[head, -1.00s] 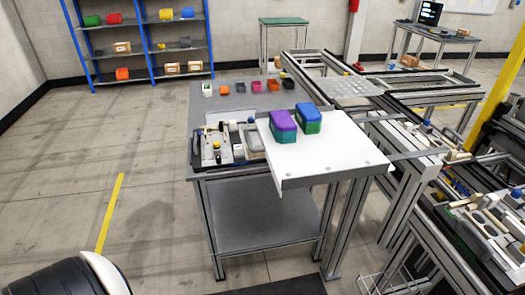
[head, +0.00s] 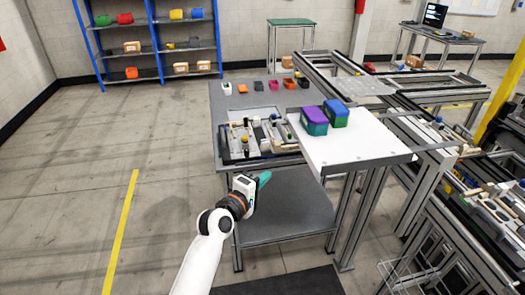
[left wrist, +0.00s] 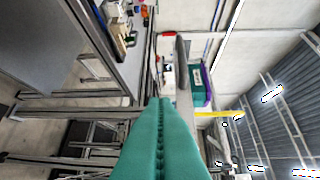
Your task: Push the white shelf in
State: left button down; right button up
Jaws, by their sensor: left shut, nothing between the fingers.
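The white shelf (head: 350,148) juts out over the front right of the grey table (head: 226,112), with a metal lip along its front edge. Two stacked bins, one purple over teal (head: 315,121) and one blue over green (head: 336,114), stand on its left back part. My left gripper (head: 264,178) is shut and empty, with teal fingers, in front of the table and left of the shelf's front edge, apart from it. In the left wrist view the shut teal fingers (left wrist: 160,112) point toward the shelf's edge (left wrist: 182,70). My right gripper is not in view.
A fixture tray (head: 262,140) with several parts lies on the table, left of the shelf. Small coloured bins line the table's back. Metal frames (head: 425,95) stand at the right. Open floor lies at the left.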

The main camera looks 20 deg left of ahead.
pick_arm(q)
notch_tip(320, 180, up, 4)
jog(key=a+t, duration=0.1)
jog(key=p, duration=0.2)
send_near(299, 142)
jog(key=w+a, duration=0.2)
jog(key=shift+w+a+r+n, duration=0.2)
jog(key=shift+w+a+n, duration=0.05)
jog(key=shift+w+n, duration=0.15)
jog(key=w+d, duration=0.1)
jog(key=w+d+p, duration=0.1)
jog(key=shift+w+d, duration=0.2)
jog(key=shift+d, duration=0.1)
jog(key=shift+w+d, duration=0.2)
jog(key=shift+d, duration=0.25)
jog(key=shift+f, duration=0.15)
jog(key=shift+w, duration=0.1)
jog(key=shift+d, duration=0.15)
